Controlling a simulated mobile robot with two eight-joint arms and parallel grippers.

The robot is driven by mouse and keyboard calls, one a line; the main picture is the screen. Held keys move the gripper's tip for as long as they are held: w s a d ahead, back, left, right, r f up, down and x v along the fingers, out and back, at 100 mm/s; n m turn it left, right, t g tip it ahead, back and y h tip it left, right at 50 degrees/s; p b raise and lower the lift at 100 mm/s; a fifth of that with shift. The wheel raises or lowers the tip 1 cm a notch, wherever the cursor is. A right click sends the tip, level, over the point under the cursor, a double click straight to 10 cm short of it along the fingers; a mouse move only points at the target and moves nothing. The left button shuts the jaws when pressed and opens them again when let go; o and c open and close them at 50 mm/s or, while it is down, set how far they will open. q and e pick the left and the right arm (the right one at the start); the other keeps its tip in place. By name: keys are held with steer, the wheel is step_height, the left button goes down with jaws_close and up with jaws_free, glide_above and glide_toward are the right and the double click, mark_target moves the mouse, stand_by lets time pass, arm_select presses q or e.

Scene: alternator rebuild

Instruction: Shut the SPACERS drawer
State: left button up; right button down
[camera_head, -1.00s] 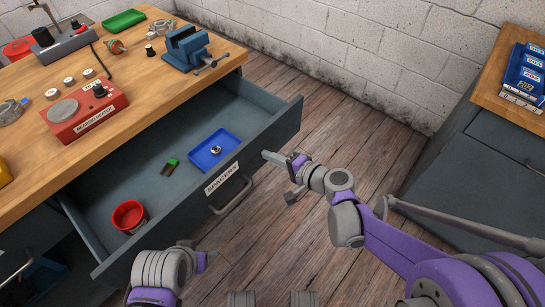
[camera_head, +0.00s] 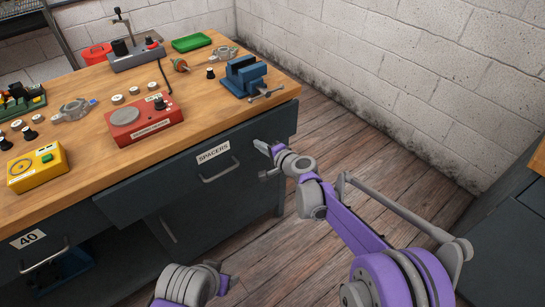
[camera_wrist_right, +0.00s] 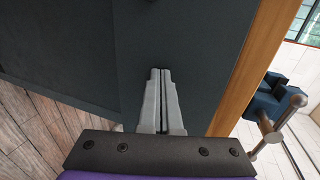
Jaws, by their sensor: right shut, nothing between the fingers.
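The dark grey SPACERS drawer (camera_head: 165,185) is pushed in under the wooden bench top, and its inside no longer shows. I cannot tell if its front is fully flush. Its white label (camera_head: 213,153) and bar handle (camera_head: 221,172) face me. My right gripper (camera_head: 260,147) is shut and empty, with its fingertips at the right part of the drawer front. In the right wrist view the closed fingers (camera_wrist_right: 160,75) point at the dark grey panel, touching or very close. My left gripper (camera_head: 226,286) is low in the head view, away from the drawer, its fingers unclear.
The bench top (camera_head: 195,120) holds a blue vise (camera_head: 245,77), a red bearing heater (camera_head: 143,120), a yellow tester (camera_head: 37,168) and several small parts. A drawer marked 40 (camera_head: 35,250) is at lower left. Wooden floor (camera_head: 345,140) lies free to the right.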

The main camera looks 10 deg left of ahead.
steer(key=shift+w+a+r, duration=0.1)
steer(key=shift+w+a, duration=0.9)
steer(key=shift+a, duration=0.25)
steer(key=shift+r, duration=0.1)
